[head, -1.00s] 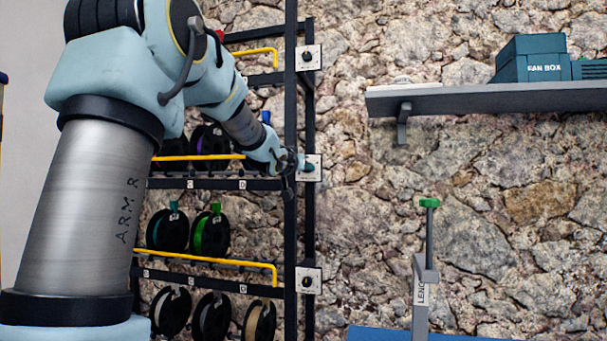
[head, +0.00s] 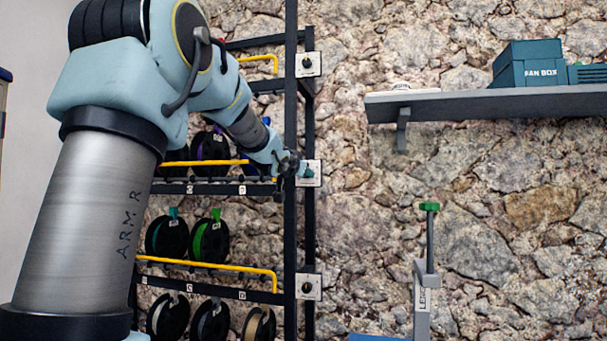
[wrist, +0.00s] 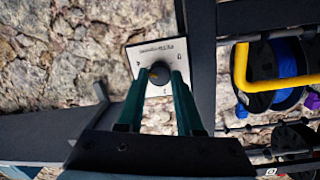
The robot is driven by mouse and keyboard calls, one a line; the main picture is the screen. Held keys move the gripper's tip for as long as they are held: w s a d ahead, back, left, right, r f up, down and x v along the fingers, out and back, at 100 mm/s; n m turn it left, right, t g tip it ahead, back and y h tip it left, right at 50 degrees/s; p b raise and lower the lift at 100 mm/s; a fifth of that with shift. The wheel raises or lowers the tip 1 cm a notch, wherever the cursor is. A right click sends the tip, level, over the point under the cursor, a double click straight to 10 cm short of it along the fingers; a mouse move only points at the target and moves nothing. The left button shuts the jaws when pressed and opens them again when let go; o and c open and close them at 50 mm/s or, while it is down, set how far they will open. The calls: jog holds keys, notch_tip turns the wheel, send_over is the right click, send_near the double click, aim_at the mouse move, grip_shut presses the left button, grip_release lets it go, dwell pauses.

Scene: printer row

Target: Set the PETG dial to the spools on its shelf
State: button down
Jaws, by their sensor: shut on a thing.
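My gripper (head: 303,169) is at the middle dial plate (head: 314,180) on the rack's right post. In the wrist view its two teal fingers (wrist: 160,80) stand on either side of the dark dial knob (wrist: 158,70), shut on it. The white dial plate (wrist: 143,53) bears small print too blurred to read and letters around the knob. The pointer's setting is hidden or too small to tell. On the rack, a purple spool (head: 210,147) stands on the shelf at dial height. A teal spool (head: 167,238) and a green spool (head: 209,240) are one level down.
Other dial plates sit above (head: 308,64) and below (head: 308,286). Yellow bars (head: 205,263) run along the shelves. Several spools show at the bottom level. A grey wall shelf (head: 450,105) with a fan box (head: 528,65) is at right, above a green-topped post (head: 429,207).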

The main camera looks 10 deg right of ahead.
jog(key=c, duration=0.6)
grip_release()
jog(key=shift+o, duration=0.2)
jog(key=f+v, duration=0.1)
jog(key=v, duration=0.9)
jog(key=shift+s+a+r, duration=0.15)
jog(key=shift+s+r, duration=0.25)
jog(key=shift+r, duration=0.1)
